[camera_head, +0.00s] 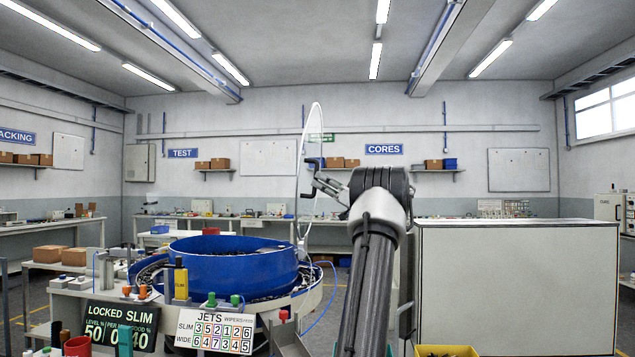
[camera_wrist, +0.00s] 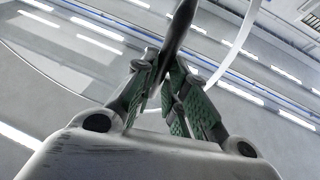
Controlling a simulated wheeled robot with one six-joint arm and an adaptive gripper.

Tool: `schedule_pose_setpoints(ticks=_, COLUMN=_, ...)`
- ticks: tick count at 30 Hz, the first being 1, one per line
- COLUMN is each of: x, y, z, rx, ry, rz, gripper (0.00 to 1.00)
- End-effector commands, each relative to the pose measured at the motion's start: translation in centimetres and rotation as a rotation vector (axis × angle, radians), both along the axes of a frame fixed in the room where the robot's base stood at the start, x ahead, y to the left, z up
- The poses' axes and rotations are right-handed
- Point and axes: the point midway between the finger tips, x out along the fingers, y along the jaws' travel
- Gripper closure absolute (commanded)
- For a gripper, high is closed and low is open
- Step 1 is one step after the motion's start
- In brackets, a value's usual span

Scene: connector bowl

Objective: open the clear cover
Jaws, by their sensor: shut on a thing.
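The clear cover (camera_head: 303,150) stands nearly upright at the right side of the blue bowl (camera_head: 225,262), seen almost edge-on as a thin pale rim. The bowl's top is uncovered. My gripper (camera_head: 314,178) is beside the cover at about mid-height, on its right. In the wrist view its green-padded fingers (camera_wrist: 172,88) are shut on a dark handle (camera_wrist: 181,30). The cover's pale curved rim (camera_wrist: 236,50) passes behind the fingers there. Where the handle joins the cover is hard to make out.
A yellow block (camera_head: 181,284), a locked-slim sign (camera_head: 120,325) and a jets number board (camera_head: 214,332) stand in front of the bowl. A large grey cabinet (camera_head: 516,285) is right of my arm. A yellow bin (camera_head: 446,351) lies at the bottom.

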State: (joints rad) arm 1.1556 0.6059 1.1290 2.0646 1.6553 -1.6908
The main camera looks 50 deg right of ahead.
Motion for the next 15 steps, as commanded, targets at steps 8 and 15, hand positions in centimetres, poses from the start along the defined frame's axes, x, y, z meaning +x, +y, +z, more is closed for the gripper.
schedule_pose_setpoints(ticks=8, x=-0.03, y=-0.07, z=-0.21, rx=0.005, ry=-0.002, rz=0.0, gripper=1.0)
schedule_pose_setpoints(ticks=15, x=-0.01, y=-0.06, z=-0.2, rx=0.004, ry=-0.002, rz=0.001, gripper=0.68)
